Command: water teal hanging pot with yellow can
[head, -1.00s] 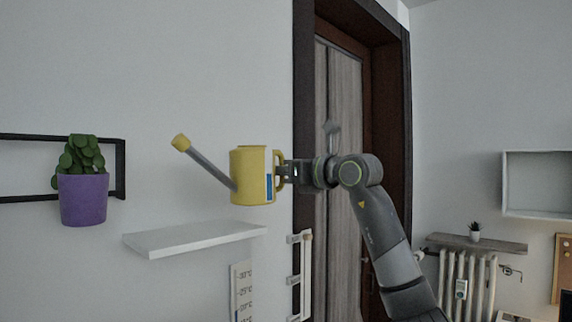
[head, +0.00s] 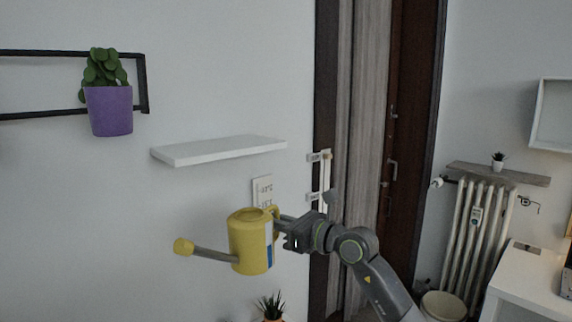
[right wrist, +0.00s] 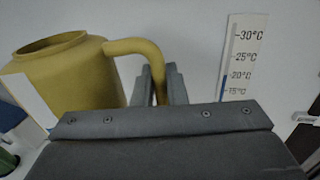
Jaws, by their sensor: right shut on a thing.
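The yellow watering can (head: 249,245) hangs in front of the wall below the white shelf. Its grey spout with a yellow tip (head: 183,246) points left. My right gripper (head: 284,231) is shut on the can's handle at its right side. In the right wrist view the yellow can (right wrist: 75,75) is at the left, its curved handle running between the fingers (right wrist: 160,88) of my gripper. No teal pot can be made out. A purple pot (head: 109,110) with a green plant hangs at the upper left. My left gripper is not in view.
A white wall shelf (head: 218,150), bare on top, is above the can. A spiky plant (head: 270,307) shows at the bottom edge below the can. A thermometer strip (right wrist: 241,60) is on the wall. A white desk (head: 525,285) stands at the right.

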